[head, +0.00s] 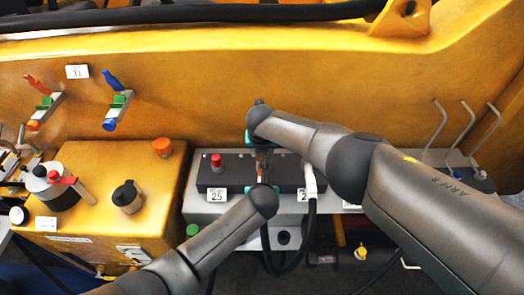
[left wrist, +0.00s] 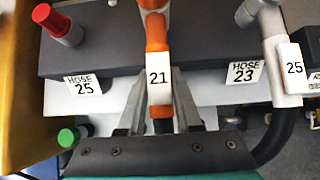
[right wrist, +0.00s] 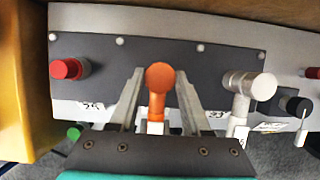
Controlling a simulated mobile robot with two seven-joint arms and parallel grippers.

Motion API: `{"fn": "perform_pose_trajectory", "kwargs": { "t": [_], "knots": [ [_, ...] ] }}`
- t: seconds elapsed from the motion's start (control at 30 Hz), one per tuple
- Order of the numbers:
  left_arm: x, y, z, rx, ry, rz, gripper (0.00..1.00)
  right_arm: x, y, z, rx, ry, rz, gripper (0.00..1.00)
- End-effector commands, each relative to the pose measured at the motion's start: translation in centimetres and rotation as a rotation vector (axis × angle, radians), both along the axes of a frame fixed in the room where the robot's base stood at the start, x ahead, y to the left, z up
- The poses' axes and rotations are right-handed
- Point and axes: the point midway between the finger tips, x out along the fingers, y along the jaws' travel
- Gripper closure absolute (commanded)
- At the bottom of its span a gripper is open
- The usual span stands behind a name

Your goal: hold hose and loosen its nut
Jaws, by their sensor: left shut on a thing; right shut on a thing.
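The orange hose (left wrist: 157,40) with a white tag 21 (left wrist: 158,78) runs down from its fitting on the dark block. My left gripper (left wrist: 159,95) is shut on this hose, its fingers on either side below the fitting. It shows in the head view (head: 262,180) below my right gripper (head: 262,143). In the right wrist view the orange end (right wrist: 159,78) of the fitting stands between the fingers of my right gripper (right wrist: 158,88), which is shut on the nut there. The nut's contact with the fingers is mostly hidden.
A white hose (head: 310,180) with tag 25 is just right, above label HOSE 23. A red-capped port (head: 216,161) is left, above label HOSE 25. A yellow wall (head: 200,85) rises behind. A yellow box (head: 95,200) with knobs stands left.

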Motion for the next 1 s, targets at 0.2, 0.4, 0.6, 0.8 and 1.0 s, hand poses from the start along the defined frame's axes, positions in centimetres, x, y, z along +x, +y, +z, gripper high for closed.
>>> {"fn": "perform_pose_trajectory", "kwargs": {
  "t": [0.2, 0.4, 0.6, 0.8, 1.0],
  "knots": [
    [0.01, 0.03, 0.0, 0.001, 0.0, 0.001, 1.0, 0.02, -0.03, 0.02, 0.0, 0.0, 0.0, 0.95],
    [0.01, 0.03, 0.0, 0.001, 0.0, 0.001, 1.0, 0.03, -0.04, 0.03, 0.0, 0.0, 0.001, 1.0],
    [0.01, 0.04, 0.0, 0.001, 0.0, 0.001, 1.0, 0.06, -0.1, 0.03, -0.001, 0.0, 0.032, 1.0],
    [0.01, 0.03, 0.0, 0.001, 0.0, 0.001, 1.0, 0.07, -0.21, 0.03, -0.001, 0.0, 0.131, 1.0],
    [0.01, 0.03, -0.01, 0.001, 0.0, 0.001, 1.0, 0.09, -0.33, 0.03, -0.001, 0.001, 0.295, 1.0]
  ]
}}
